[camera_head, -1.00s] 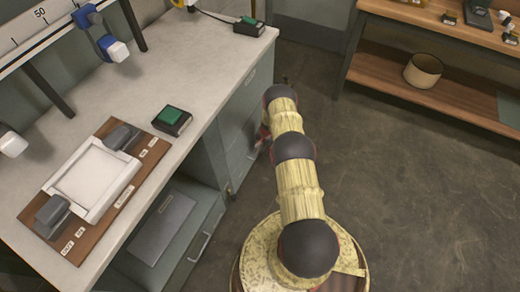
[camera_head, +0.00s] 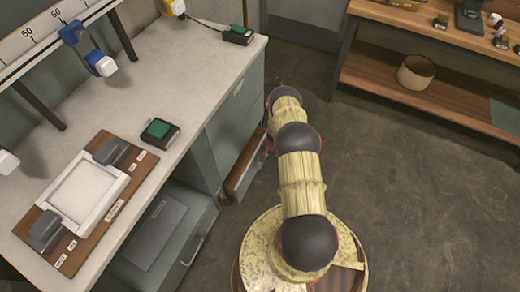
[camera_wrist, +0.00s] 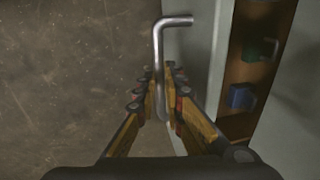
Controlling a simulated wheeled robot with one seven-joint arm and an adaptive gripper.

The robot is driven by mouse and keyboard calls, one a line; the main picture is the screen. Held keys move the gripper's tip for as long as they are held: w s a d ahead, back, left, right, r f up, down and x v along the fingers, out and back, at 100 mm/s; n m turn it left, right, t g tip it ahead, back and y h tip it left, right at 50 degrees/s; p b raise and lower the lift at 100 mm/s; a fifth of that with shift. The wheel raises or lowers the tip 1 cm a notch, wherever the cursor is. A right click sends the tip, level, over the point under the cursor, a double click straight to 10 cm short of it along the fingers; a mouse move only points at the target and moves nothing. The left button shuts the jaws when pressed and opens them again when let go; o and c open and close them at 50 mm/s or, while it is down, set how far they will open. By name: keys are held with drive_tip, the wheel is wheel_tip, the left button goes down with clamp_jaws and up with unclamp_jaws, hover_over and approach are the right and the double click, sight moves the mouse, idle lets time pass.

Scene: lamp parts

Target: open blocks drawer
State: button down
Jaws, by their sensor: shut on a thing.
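The blocks drawer (camera_head: 243,172) stands partly open from the cabinet in the head view, its brown wooden inside showing. In the wrist view its pale front (camera_wrist: 203,68) stands right of the handle, and a green block (camera_wrist: 258,50) and a blue block (camera_wrist: 241,96) lie inside. The bent metal handle (camera_wrist: 160,50) runs down between my fingers. My gripper (camera_wrist: 163,85) is shut on this handle. In the head view my gripper is at the drawer front, mostly hidden behind my arm.
A lower open drawer (camera_head: 196,247) with a grey flat thing (camera_head: 157,233) stands nearer. The worktop (camera_head: 195,85) holds a wooden board with a white frame (camera_head: 87,193) and a green-topped box (camera_head: 158,132). A shelf (camera_head: 440,83) stands far right. The floor between is clear.

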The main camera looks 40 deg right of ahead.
drive_tip(key=s+d, duration=0.4)
drive_tip(key=s, duration=0.6)
drive_tip(key=s+d+p, duration=0.1)
drive_tip(key=s+d, duration=0.3)
drive_tip(key=s, duration=0.6)
drive_tip(key=shift+s+d, duration=0.15)
drive_tip(key=shift+s, duration=0.05)
drive_tip(key=c, duration=1.9)
unclamp_jaws()
drive_tip(key=r, duration=0.4)
drive_tip(key=s+r, duration=0.1)
drive_tip(key=r, duration=0.3)
drive_tip(key=s+d+r, duration=0.1)
drive_tip(key=r, duration=0.2)
drive_tip(key=shift+r, duration=0.4)
